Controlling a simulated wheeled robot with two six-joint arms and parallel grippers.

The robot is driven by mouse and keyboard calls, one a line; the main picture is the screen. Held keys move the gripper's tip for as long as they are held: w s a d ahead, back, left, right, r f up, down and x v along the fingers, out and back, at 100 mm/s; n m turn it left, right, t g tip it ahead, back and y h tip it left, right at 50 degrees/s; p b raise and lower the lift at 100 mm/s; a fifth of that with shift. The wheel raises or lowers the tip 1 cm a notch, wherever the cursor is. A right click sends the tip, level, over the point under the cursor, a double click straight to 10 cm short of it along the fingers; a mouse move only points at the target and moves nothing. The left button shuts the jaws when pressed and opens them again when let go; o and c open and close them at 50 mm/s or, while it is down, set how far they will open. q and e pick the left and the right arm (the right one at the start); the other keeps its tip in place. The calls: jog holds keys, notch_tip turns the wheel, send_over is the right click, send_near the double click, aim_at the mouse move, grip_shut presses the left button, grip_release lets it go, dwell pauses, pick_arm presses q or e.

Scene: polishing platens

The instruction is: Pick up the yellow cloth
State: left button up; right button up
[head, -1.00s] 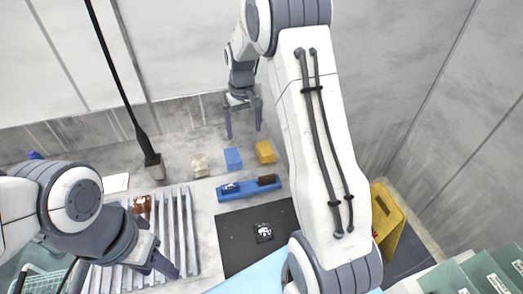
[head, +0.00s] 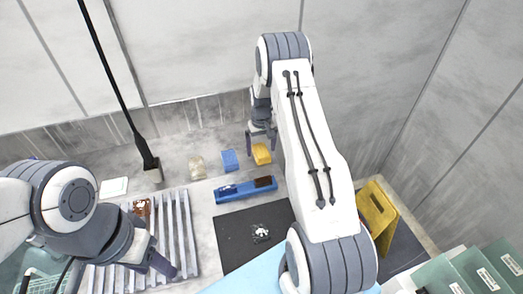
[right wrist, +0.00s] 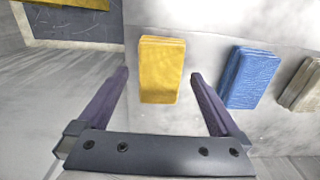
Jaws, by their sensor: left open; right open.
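The yellow cloth (head: 261,154) is a small folded block on the grey surface, at the right end of a row of folded cloths. In the right wrist view the yellow cloth (right wrist: 161,70) lies between and just beyond the fingertips. My right gripper (head: 262,138) is open at the cloth's far side; it also shows in the right wrist view (right wrist: 158,75), empty, with one finger on each side of the cloth's near end. I cannot tell the height left between fingers and surface. My left gripper (head: 160,265) is open over the slatted rack and away from the cloth.
A blue cloth (head: 229,160) and a beige cloth (head: 197,166) lie left of the yellow one. A blue tray (head: 228,194) with small items sits nearer. A slatted rack (head: 184,235), a black mat (head: 232,228) and a yellow wet-floor sign (head: 378,215) are around.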

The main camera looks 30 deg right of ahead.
aim_at(264, 151)
jog(key=shift+f, duration=0.55)
jog(key=c, duration=1.4)
jog(key=shift+r, duration=0.5)
jog(key=r, duration=0.1)
jog(key=r+b, duration=0.1)
jog(key=s+r+b, duration=0.1)
jog(key=shift+d+r, duration=0.3)
jog(key=shift+d, duration=0.05)
jog(key=s+d+r+b, duration=0.1)
jog(key=s+r, duration=0.1)
jog(key=s, duration=0.1)
jog(key=s+d+r+b, duration=0.1)
jog(key=s+d+r, duration=0.1)
jog(key=s, duration=0.1)
jog(key=s+d+r+b, duration=0.1)
jog(key=s+d+r, duration=0.1)
jog(key=s, duration=0.1)
jog(key=shift+s+r, duration=0.1)
jog(key=shift+r, duration=0.15)
